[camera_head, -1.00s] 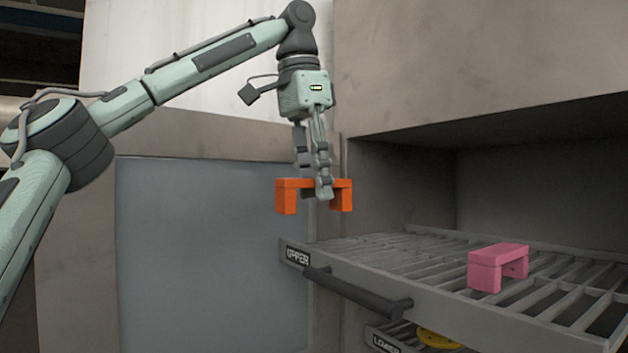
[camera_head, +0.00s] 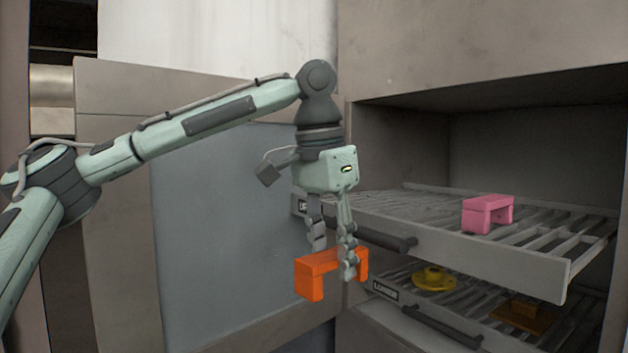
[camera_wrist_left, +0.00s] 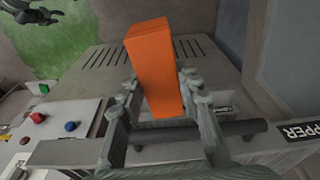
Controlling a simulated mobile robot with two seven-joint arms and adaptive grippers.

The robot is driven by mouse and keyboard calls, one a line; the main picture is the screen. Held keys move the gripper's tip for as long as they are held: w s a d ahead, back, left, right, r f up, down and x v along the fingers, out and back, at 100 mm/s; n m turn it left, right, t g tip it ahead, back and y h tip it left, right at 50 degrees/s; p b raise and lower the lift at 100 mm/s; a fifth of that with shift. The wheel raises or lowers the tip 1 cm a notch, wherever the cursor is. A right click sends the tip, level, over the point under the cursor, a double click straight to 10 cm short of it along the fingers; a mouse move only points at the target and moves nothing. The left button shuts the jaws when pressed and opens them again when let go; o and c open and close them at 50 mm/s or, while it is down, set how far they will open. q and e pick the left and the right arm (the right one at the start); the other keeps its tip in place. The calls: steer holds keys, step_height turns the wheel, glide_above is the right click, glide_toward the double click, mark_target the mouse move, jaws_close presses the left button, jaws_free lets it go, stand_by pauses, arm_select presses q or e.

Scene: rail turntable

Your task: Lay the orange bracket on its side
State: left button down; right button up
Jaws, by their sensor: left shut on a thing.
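The orange bracket (camera_head: 318,264) hangs in the air with its legs pointing down, to the left of the rack drawers in the head view. My left gripper (camera_head: 333,262) points down and is shut on its top bar. In the left wrist view the bracket (camera_wrist_left: 155,70) shows as a long orange block between the fingers (camera_wrist_left: 157,112) of the left gripper. One finger hides part of the bracket in the head view.
The upper slatted drawer (camera_head: 400,212) is pulled out and carries a pink bracket (camera_head: 488,213). The lower drawer (camera_head: 455,300), also out, holds a yellow flanged part (camera_head: 434,278) and a brownish-orange part (camera_head: 525,312). Dark handles (camera_head: 375,238) stick out in front. A panel with coloured buttons (camera_wrist_left: 70,126) shows in the wrist view.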

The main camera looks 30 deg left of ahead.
arm_select(q)
steer(key=d+f+n, duration=0.1)
steer(key=d+f, duration=0.3)
steer(key=f, duration=0.7)
steer(key=s+d+f+n, duration=0.1)
steer(key=d+f, duration=0.3)
steer(key=f, duration=0.7)
steer(key=shift+f+n, duration=0.3)
steer(key=shift+n, duration=0.3)
